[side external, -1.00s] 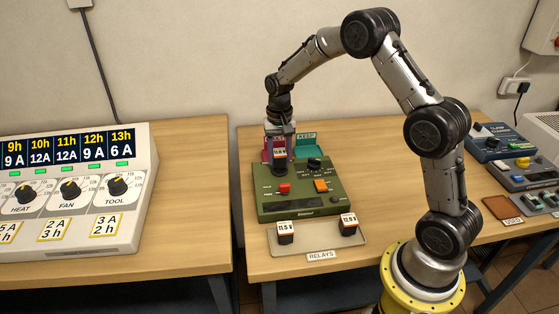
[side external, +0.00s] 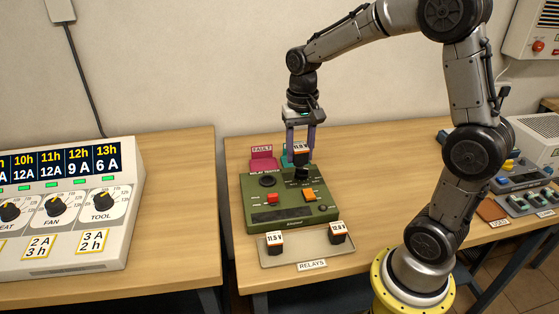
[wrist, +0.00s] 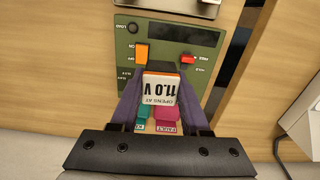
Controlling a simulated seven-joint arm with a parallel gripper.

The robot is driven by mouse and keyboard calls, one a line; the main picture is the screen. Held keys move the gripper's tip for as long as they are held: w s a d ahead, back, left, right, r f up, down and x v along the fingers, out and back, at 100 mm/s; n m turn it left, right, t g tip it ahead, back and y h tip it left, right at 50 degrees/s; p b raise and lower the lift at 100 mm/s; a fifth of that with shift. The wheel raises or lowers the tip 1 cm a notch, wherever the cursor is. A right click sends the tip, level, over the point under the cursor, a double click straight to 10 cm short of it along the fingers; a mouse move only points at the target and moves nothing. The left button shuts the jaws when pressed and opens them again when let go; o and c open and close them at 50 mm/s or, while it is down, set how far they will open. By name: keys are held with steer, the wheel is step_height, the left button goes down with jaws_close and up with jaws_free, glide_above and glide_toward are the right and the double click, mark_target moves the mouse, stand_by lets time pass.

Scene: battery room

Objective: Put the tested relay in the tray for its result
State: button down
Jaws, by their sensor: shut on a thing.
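My gripper (side external: 301,142) is shut on a dark relay with a white label (side external: 301,149), held upright above the right part of the green relay tester (side external: 290,213). In the wrist view the relay's label (wrist: 160,90) reads "OPENS AT 11.0 V". The pink FAULT tray (side external: 262,162) stands behind the tester at left. The teal KEEP tray (side external: 284,156) is beside it, mostly hidden behind my gripper. In the wrist view the KEEP tray (wrist: 142,124) and the FAULT tray (wrist: 167,122) show partly between my fingers.
Two more relays, 11.5 V (side external: 274,244) and one at right (side external: 337,233), stand on the RELAYS tray (side external: 305,254) in front of the tester.

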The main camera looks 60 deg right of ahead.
steer(key=w+d+f, duration=0.1)
steer(key=w+d, duration=0.3)
steer(key=w, duration=0.1)
glide_toward(264, 167)
steer(key=shift+s+a+f, duration=0.3)
steer(key=shift+s+f, duration=0.35)
steer(key=shift+s, duration=0.05)
steer(key=shift+w+d+f, duration=0.2)
steer(key=shift+w+f, duration=0.3)
steer(key=shift+f, duration=0.05)
steer(key=shift+w+f, duration=0.1)
steer(key=shift+f, duration=1.55)
steer(key=shift+f, duration=0.2)
steer(key=shift+c, duration=1.9)
jaws_free()
steer(key=shift+r, duration=0.15)
